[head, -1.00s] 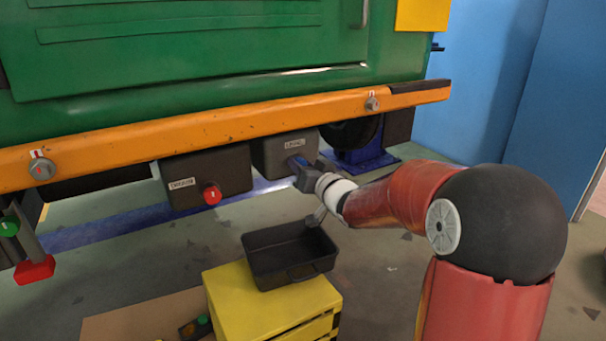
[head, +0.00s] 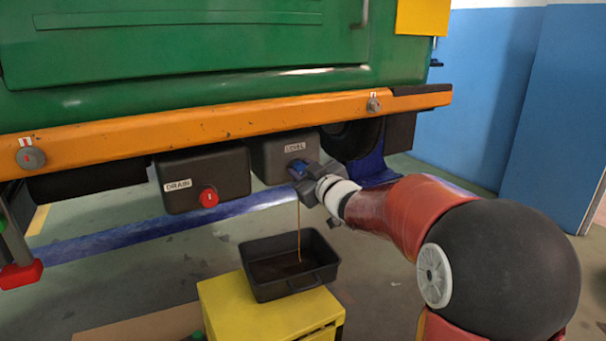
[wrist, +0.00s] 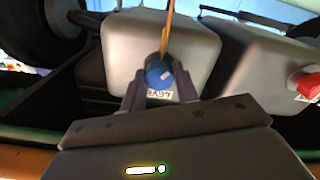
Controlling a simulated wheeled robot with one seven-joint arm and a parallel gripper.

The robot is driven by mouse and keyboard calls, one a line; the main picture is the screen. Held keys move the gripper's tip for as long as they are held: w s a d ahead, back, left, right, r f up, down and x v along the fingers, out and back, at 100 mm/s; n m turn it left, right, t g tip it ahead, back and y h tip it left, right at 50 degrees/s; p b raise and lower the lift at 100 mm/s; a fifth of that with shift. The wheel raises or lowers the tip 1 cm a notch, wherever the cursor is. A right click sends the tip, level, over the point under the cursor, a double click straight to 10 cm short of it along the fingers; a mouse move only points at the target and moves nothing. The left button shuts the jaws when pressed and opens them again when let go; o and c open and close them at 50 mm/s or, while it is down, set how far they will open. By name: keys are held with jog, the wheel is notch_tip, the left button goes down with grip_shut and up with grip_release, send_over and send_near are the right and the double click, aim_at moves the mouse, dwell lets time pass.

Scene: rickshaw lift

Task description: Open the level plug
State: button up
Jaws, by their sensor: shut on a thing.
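The blue level plug (wrist: 159,74) sits on the front of the grey box labelled LEVEL (head: 273,163). My gripper (head: 306,172) is at that box, and its two fingers are shut on the plug in the wrist view (wrist: 153,82). A thin brown stream of liquid (head: 299,225) runs from the plug's place down into the black tray (head: 262,296). It also shows as an orange-brown streak in the wrist view (wrist: 167,32). In the head view my gripper partly hides the plug.
The tray stands on a yellow cabinet (head: 225,315). A red plug (head: 208,197) is on the DRAIN box (head: 175,200) to the left. An orange beam (head: 200,137) of the green vehicle runs above both boxes. Open floor lies at right and behind.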

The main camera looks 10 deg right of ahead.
jog(key=shift+f, duration=0.1)
dwell(0.4)
jog(key=o, duration=1)
jog(key=shift+c, duration=0.2)
jog(key=p+v, duration=0.1)
jog(key=v, duration=0.6)
jog(key=shift+s, duration=0.35)
jog(key=shift+d, duration=0.1)
jog(key=s+a+f+m+g+h, duration=0.1)
jog(key=s+f+m+g+h, duration=0.2)
jog(key=s, duration=0.7)
jog(key=s+a+f+m+g+h, duration=0.15)
jog(key=s+f+g, duration=0.3)
jog(key=s, duration=0.65)
jog(key=s+f+m+g+h, duration=0.1)
jog(key=s+f+m+g, duration=0.25)
jog(key=s, duration=0.65)
notch_tip(320, 180, up, 12)
jog(key=p, duration=1.2)
jog(key=shift+w+g, duration=0.2)
jog(key=shift+g, duration=0.1)
